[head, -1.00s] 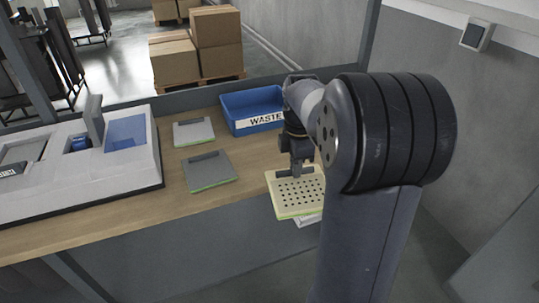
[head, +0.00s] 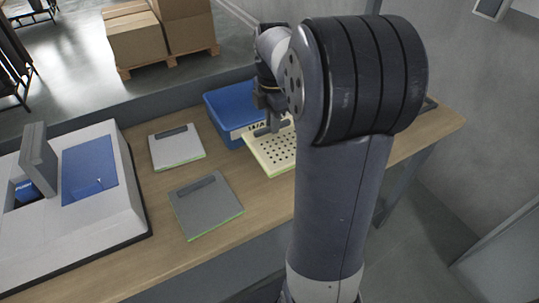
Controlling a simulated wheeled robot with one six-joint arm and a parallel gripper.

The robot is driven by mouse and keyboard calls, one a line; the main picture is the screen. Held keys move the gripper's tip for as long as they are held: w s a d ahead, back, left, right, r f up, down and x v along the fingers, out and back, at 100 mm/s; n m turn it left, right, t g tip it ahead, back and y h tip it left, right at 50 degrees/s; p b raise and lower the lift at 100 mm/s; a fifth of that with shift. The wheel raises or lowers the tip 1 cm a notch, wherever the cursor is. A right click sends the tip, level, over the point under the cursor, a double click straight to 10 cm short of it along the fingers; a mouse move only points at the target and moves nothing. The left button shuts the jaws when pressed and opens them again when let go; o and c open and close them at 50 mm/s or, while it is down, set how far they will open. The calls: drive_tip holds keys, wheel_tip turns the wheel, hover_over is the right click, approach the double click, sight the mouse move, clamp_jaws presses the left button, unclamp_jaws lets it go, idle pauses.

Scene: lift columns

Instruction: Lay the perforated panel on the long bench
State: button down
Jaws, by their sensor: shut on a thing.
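The perforated panel (head: 268,156) is a cream plate with rows of dark holes and a pale green edge. My gripper (head: 268,128) is shut on the panel's dark handle bar and holds the panel roughly flat. The panel shows over the long bench (head: 262,207), a wooden top, in front of the blue bin. My arm hides the panel's right part. I cannot tell how far it is above the wood.
The blue waste bin (head: 228,108) stands close behind the panel. A light plate (head: 178,152) and a dark grey plate (head: 206,212) lie to the left. A white machine (head: 100,225) fills the bench's left end. Bare wood lies right of my arm.

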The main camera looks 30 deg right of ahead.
wheel_tip(320, 180, down, 10)
drive_tip(key=shift+r, duration=0.1)
idle(0.4)
drive_tip(key=shift+w, duration=0.1)
drive_tip(key=shift+f, duration=0.2)
drive_tip(key=c, duration=1.5)
unclamp_jaws()
drive_tip(key=shift+o, duration=0.2)
wheel_tip(320, 180, up, 12)
drive_tip(key=shift+r, duration=0.2)
